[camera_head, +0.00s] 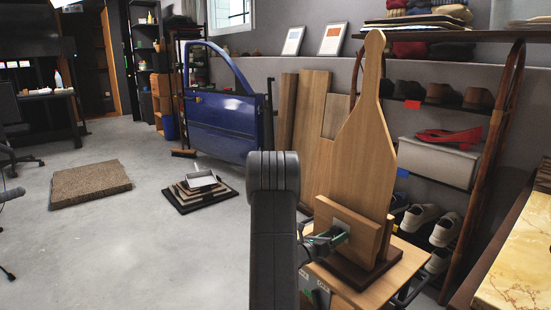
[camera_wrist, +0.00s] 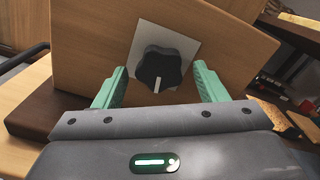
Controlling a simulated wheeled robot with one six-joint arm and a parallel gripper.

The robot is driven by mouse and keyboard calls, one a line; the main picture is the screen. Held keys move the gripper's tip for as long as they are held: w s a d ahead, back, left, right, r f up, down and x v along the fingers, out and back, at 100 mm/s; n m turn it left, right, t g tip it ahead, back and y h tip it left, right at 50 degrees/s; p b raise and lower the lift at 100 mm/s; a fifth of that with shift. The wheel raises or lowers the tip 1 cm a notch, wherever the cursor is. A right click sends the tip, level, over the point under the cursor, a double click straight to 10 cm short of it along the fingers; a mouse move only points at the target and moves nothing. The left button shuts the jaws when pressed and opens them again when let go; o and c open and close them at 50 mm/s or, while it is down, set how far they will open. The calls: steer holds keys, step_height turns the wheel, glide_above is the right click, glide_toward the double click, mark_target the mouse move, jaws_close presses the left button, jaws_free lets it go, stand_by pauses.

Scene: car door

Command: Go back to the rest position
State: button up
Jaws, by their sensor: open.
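My gripper (camera_head: 327,238) is at the front of a wooden stand, low in the camera_head view. In the wrist view the two green fingers of my gripper (camera_wrist: 158,88) are apart, one on each side of a black lobed knob (camera_wrist: 160,68). The knob sits on a pale square plate (camera_wrist: 185,45) fixed to a wooden block (camera_wrist: 85,40). I see a gap between each finger and the knob, with nothing gripped. A tall paddle-shaped board (camera_head: 362,140) rises behind the block. In the camera_head view my arm hides part of the stand.
A dark base (camera_head: 355,277) carries the board on a small wooden table (camera_head: 405,265). A shoe rack (camera_head: 495,125) stands close on the right, with a marble-like top (camera_head: 525,255) in front. A blue car door (camera_head: 222,125) stands farther back. The floor at left is largely open.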

steer(key=p+v, duration=0.3)
steer(key=v, duration=1.1)
steer(key=b+x, duration=0.3)
steer(key=x, duration=1)
steer(key=shift+w+d+f, duration=0.1)
steer(key=shift+w+d, duration=0.05)
steer(key=shift+d, duration=0.15)
steer(key=shift+w+d, duration=0.25)
steer(key=n, duration=0.5)
steer(key=shift+s+n, duration=0.15)
steer(key=shift+n, duration=0.25)
steer(key=n, duration=0.5)
steer(key=shift+r+n, duration=0.3)
steer(key=n, duration=0.5)
steer(key=shift+r, duration=0.15)
steer(key=n+p, duration=0.1)
steer(key=n, duration=0.3)
steer(key=shift+r+n, duration=0.15)
steer(key=shift+n, duration=0.45)
steer(key=shift+a, duration=0.1)
